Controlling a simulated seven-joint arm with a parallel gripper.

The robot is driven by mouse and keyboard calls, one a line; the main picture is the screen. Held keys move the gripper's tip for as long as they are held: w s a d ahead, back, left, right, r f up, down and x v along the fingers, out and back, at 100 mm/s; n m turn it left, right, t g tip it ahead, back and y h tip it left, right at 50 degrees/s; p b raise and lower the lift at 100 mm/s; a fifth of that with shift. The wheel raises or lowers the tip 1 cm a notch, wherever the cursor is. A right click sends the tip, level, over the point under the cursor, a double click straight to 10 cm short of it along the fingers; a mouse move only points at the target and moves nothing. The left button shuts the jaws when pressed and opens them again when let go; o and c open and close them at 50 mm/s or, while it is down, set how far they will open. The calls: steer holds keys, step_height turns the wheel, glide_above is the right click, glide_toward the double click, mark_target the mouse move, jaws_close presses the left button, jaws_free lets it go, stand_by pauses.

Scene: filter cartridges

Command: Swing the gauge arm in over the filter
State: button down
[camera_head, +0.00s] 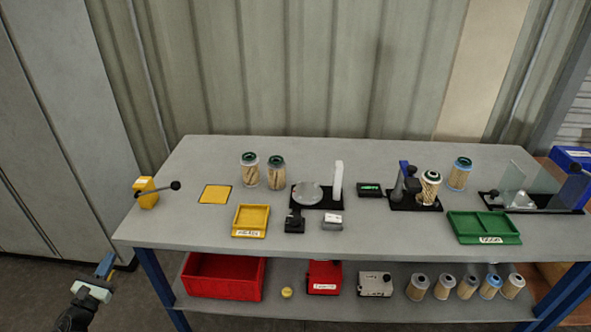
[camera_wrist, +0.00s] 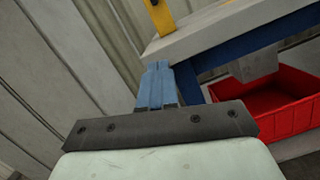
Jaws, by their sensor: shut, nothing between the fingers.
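A filter cartridge (camera_head: 430,187) with a pale pleated body and dark top stands on a black base (camera_head: 413,206) right of the table's middle. Just left of it on that base is a dark upright with a blue part (camera_head: 403,180), which looks like the gauge; its arm is too small to make out clearly. My gripper (camera_head: 107,262) is shut and empty, off the table's left front corner and far from the gauge. In the wrist view its blue fingers (camera_wrist: 157,80) are together, beside the table corner. The gauge and filter are outside that view.
A small display (camera_head: 369,189) with green digits sits left of the gauge. A yellow box with a black-knobbed lever (camera_head: 147,192) is at the table's left edge. Trays, a scale-like disc (camera_head: 307,193) and other filters stand around. A red bin (camera_head: 222,277) is on the lower shelf.

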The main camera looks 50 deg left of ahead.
steer(key=w+r+m+t+h, duration=0.25)
steer(key=w+r, duration=0.35)
steer(key=r, duration=0.5)
steer(key=w+d+r+m+t+h, duration=0.1)
steer(key=w+d+r+m+h, duration=0.2)
steer(key=w, duration=0.6)
steer(key=w+d+r+m+h, duration=0.1)
steer(key=w+d+r+h, duration=0.2)
steer(key=w+h, duration=0.35)
steer(key=w+d+r+m+t+h, duration=0.1)
steer(key=w+d+r+h, duration=0.2)
steer(key=w, duration=0.8)
steer(key=w+d+r+m+g+h, duration=0.2)
steer(key=w+d+h, duration=0.25)
steer(key=w, duration=0.35)
steer(key=w+d+r+m+g+h, duration=0.1)
steer(key=w+d+m+h, duration=0.15)
steer(key=w+d, duration=0.4)
steer(key=m+g+h, duration=0.2)
steer(key=g+h, duration=0.2)
glide_toward(405, 181)
steer(key=x, duration=0.7)
steer(key=shift+a, duration=0.15)
